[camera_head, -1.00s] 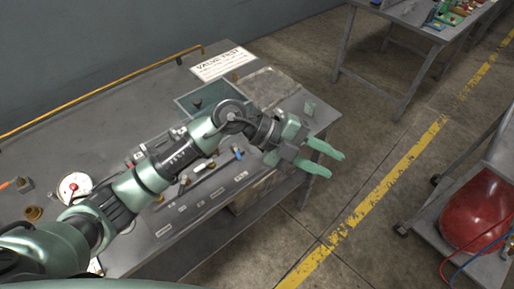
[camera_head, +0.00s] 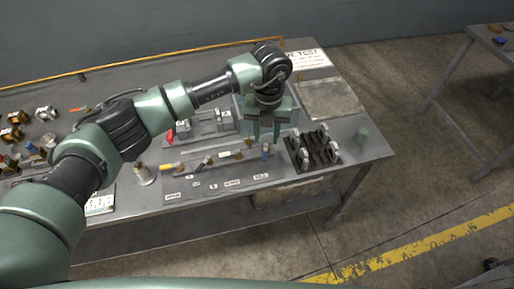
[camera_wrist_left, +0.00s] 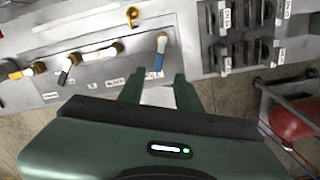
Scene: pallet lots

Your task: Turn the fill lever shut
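The lever panel (camera_head: 219,190) lies along the front of the bench with several levers and white labels. The blue-handled lever (camera_head: 265,151) is at the right end of the row, above a label (camera_head: 261,177) that seems to read FILL. In the left wrist view this lever (camera_wrist_left: 159,60) points toward me, with its white end farther away. My right gripper is not in view.
A dark rack (camera_head: 313,150) stands close on the right. A small brass fitting (camera_wrist_left: 132,15) is behind the row.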

